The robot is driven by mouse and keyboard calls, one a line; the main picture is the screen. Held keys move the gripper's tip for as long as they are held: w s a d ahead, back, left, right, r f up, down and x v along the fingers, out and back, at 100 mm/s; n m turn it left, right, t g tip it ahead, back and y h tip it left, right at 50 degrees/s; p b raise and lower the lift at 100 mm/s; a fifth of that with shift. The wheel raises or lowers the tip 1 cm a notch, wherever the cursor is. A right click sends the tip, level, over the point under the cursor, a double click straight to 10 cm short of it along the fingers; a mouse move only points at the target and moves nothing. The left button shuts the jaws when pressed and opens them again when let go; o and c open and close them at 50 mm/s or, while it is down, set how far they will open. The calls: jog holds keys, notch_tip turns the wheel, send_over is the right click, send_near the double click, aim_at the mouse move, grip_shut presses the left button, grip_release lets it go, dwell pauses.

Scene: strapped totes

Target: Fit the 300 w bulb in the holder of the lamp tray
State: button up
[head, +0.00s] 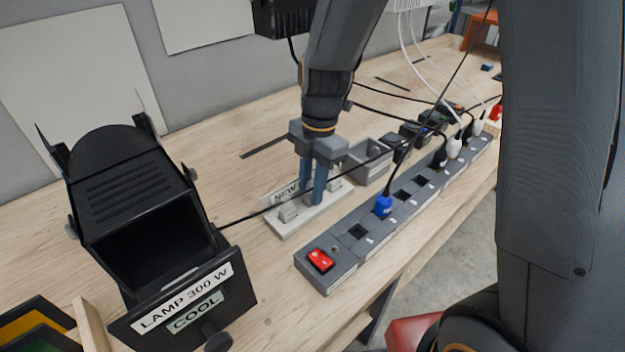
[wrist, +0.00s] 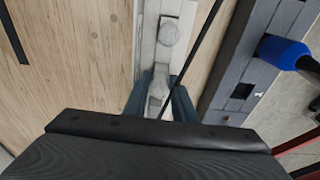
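The black lamp (head: 140,200) stands at the left, its open front facing me. Its front panel (head: 185,305) is labelled "LAMP 300 W" and "COOL". The lamp's bulb holder cannot be made out. A white tray (head: 285,226) with a partly hidden label starting "NEW" lies right of the lamp. My gripper (head: 312,200) points down at this tray. In the wrist view its blue-grey fingers (wrist: 166,100) straddle a pale bulb-like piece (wrist: 157,92); whether they press on it is unclear. Another pale round piece (wrist: 170,30) sits farther along the tray. No wattage mark is readable on either.
A grey power strip (head: 345,262) with a red switch (head: 320,260), a blue plug (head: 383,205) and several other plugs runs along the bench edge. A black cable crosses the tray near my fingers. A grey bin (head: 370,170) stands behind. Coloured filter frames (head: 35,325) lie at lower left.

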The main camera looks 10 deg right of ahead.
aim_at(311, 182)
jog(key=shift+c, duration=0.3)
grip_shut()
jog(key=shift+c, duration=2)
grip_release()
grip_shut()
jog(key=shift+r+p, duration=1.4)
jog(key=shift+r, duration=0.6)
jog(key=shift+r, duration=0.15)
